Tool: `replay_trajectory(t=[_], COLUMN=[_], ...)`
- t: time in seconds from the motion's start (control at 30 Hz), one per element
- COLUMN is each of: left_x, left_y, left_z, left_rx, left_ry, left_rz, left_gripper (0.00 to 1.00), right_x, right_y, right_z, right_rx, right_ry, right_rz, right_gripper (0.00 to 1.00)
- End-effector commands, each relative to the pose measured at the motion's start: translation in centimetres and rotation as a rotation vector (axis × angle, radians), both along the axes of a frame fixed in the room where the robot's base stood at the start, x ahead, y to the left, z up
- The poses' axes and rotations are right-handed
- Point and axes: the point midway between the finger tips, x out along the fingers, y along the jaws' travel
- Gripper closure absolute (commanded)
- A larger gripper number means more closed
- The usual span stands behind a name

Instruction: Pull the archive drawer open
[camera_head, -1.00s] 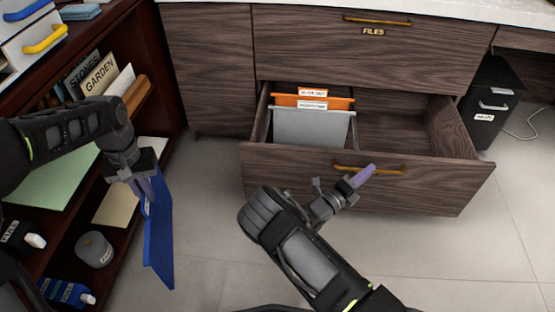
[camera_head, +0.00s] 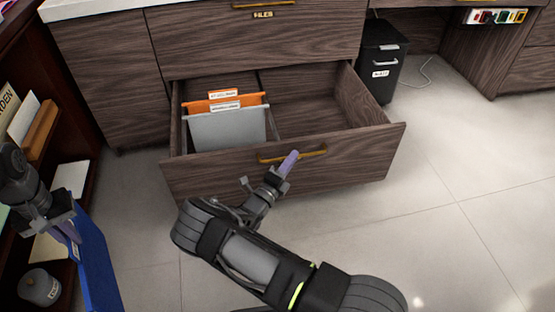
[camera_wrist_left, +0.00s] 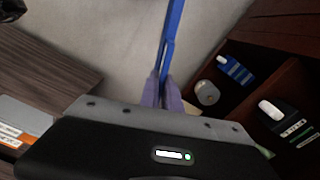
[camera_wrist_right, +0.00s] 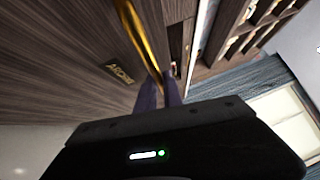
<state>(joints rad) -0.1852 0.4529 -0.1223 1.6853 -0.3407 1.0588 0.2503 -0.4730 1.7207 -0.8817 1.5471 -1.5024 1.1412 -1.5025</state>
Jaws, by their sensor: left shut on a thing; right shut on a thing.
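The archive drawer (camera_head: 350,160) is pulled out below the files drawer. A grey hanging folder (camera_head: 228,130) and an orange one (camera_head: 198,106) stand in its left part; its right part looks empty. My right gripper (camera_head: 290,160) is shut on the drawer's brass handle (camera_head: 315,152). In the right wrist view, the handle (camera_wrist_right: 136,38) runs to the fingers (camera_wrist_right: 160,92), beside an archive label (camera_wrist_right: 120,73). My left gripper (camera_head: 70,232) is shut on a blue folder (camera_head: 100,272), held upright at the lower left, apart from the drawer. The left wrist view shows the folder (camera_wrist_left: 171,35) between the fingers.
A dark shelf unit (camera_head: 70,120) stands at the left, with a grey round container (camera_head: 40,288) on it. The tiled floor (camera_head: 460,200) is clear at the right.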

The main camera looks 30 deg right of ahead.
Motion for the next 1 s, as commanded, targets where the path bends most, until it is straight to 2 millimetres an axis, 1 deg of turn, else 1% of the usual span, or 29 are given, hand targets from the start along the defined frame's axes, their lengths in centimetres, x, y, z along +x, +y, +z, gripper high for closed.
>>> replay_trajectory(t=[0.03, 0.07, 0.3, 0.53, 0.67, 0.77, 0.87, 1.0], left_x=[0.0, 0.0, 0.0, 0.0, 0.0, 0.0, 0.0, 0.0], left_y=[0.0, 0.0, 0.0, 0.0, 0.0, 0.0, 0.0, 0.0], left_z=[0.0, 0.0, 0.0, 0.1, 0.2, 0.6, 1.1, 1.9], left_rx=[0.0, 0.0, 0.0, 0.0, 0.0, 0.0, 0.0, 0.0], left_ry=[-0.001, -0.001, -0.001, -0.001, -0.001, -0.001, -0.001, -0.001], left_rz=[0.0, 0.0, 0.0, 0.0, 0.0, 0.0, 0.0, 0.0], left_gripper=[1.0, 1.0, 1.0, 1.0, 1.0, 1.0, 1.0, 1.0], right_x=[0.0, 0.0, 0.0, 0.0, -0.1, -0.5, -1.1, -2.3], right_y=[0.1, 0.1, 0.0, 0.0, 0.4, 1.2, 2.5, 5.0], right_z=[-0.1, -0.1, 0.0, 0.0, 0.0, -0.1, -0.1, -0.6], right_rx=[0.002, 0.002, 0.002, 0.001, 0.001, 0.001, 0.001, 0.001], right_ry=[0.001, 0.001, 0.001, 0.001, 0.001, 0.001, 0.002, 0.003], right_rz=[0.001, 0.002, 0.001, 0.001, 0.001, 0.002, 0.003, 0.003], right_gripper=[1.0, 0.88, 0.68, 0.68, 0.68, 0.68, 0.68, 0.68])
